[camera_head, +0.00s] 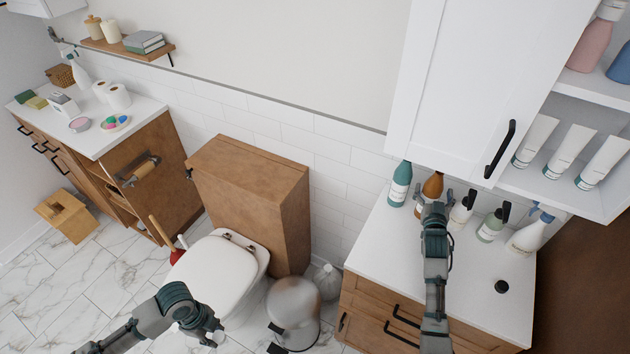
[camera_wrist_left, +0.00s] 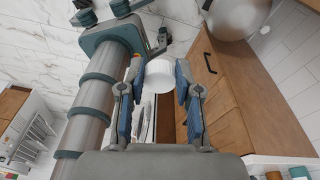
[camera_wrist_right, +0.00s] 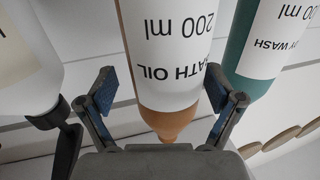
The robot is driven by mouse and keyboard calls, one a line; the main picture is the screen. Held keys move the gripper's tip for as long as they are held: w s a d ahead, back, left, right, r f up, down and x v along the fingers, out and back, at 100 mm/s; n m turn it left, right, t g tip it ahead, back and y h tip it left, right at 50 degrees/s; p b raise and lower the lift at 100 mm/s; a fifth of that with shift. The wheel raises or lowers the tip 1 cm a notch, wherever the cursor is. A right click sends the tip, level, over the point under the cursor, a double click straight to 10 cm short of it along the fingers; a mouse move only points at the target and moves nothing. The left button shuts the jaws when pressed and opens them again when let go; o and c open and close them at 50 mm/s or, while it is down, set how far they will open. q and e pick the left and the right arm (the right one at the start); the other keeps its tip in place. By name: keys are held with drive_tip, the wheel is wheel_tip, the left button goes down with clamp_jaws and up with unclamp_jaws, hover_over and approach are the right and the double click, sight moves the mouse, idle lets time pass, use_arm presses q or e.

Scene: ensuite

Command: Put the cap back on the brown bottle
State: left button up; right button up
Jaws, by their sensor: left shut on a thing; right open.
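The brown bottle (camera_head: 433,184) stands at the back of the white counter, partly hidden by my right gripper (camera_head: 434,197). In the right wrist view the bottle (camera_wrist_right: 165,121) has a white "BATH OIL 200 ml" label and appears upside down. The open right fingers (camera_wrist_right: 165,97) are on either side of its shoulder; contact is not clear. The bottle's mouth is hidden. My left gripper (camera_head: 205,333), low over the floor by the toilet, is shut on a small white cylinder (camera_wrist_left: 161,76), which looks like a cap. A small black round piece (camera_head: 501,286) lies on the counter's right.
A teal bottle (camera_head: 399,185) stands close left of the brown one. A black-topped white bottle (camera_head: 461,212), a green bottle (camera_head: 490,228) and a spray bottle (camera_head: 528,236) stand to the right. The white cabinet (camera_head: 470,80) hangs above. The front counter is mostly clear.

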drive_tip(key=shift+a+r, duration=0.3)
drive_tip(key=shift+a, duration=0.5)
drive_tip(key=shift+d, duration=0.1)
drive_tip(key=c, duration=0.4)
use_arm(q)
drive_tip(key=shift+s+a, duration=0.1)
drive_tip(key=shift+a, duration=0.05)
use_arm(e)
drive_tip(key=shift+d+f, duration=0.2)
drive_tip(key=shift+d, duration=0.35)
drive_tip(key=c, duration=1.3)
use_arm(q)
drive_tip(key=shift+a+f, duration=0.1)
drive_tip(key=shift+a, duration=0.1)
use_arm(e)
drive_tip(key=shift+a+r, duration=0.3)
drive_tip(key=shift+r, duration=0.05)
wheel_tip(320, 180, up, 3)
approach(434, 190)
drive_tip(key=s, duration=0.1)
drive_tip(key=s+r, duration=0.1)
drive_tip(key=s+d, duration=0.1)
drive_tip(key=shift+s+r, duration=0.2)
drive_tip(key=shift+r, duration=0.1)
